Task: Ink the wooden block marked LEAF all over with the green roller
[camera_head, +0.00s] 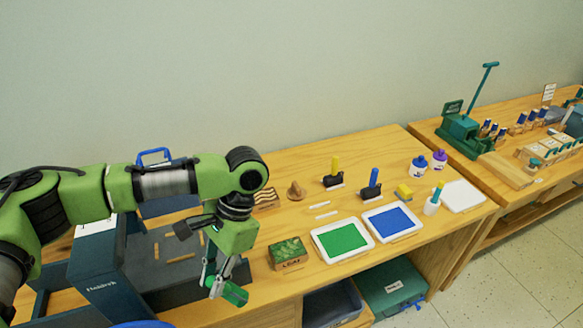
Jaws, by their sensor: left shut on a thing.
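The wooden block marked LEAF (289,265) lies near the front edge of the table, its label facing me. Its top is green with a lighter pattern; how evenly the ink covers it is too small to tell. My left gripper (210,280) is to the left of the block, apart from it, and is shut on the green roller (234,292). The roller's green part sticks out at the fingertips; its other parts are hard to make out. A white tray with green ink (316,237) is right of the block. My right gripper is not in view.
A white tray of blue ink (364,221) lies beside the green one. Blue (371,184) and yellow (333,172) rollers stand behind. A wavy-patterned block (267,199) and a brown cone-like object (296,190) are farther back. A dark case (99,272) is under my left arm.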

